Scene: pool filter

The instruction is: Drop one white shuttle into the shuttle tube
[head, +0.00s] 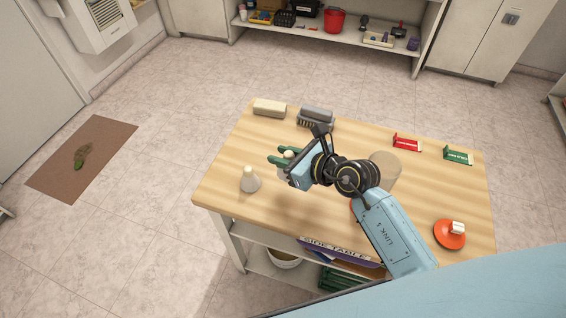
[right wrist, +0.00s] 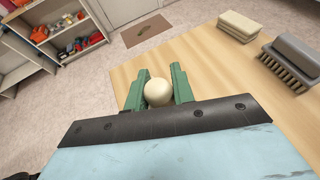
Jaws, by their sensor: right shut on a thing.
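My right gripper (head: 281,157) is above the left part of the table, its green fingers shut on a white shuttle (right wrist: 158,92). In the right wrist view the shuttle's round cream tip shows between the fingers; its skirt is mostly hidden. Another white shuttle (head: 250,181) stands on the table, tip up, just left of and nearer than the gripper. A see-through, pale cylinder, seemingly the shuttle tube (head: 388,169), stands right of my wrist, partly hidden by my arm. Its opening is hard to make out. My left gripper is not in view.
A beige block (head: 270,107) and a grey brush (head: 315,117) lie at the table's back edge. A red holder (head: 407,143) and a green holder (head: 458,155) are at the back right. An orange disc (head: 446,241) carries a small white thing at the front right.

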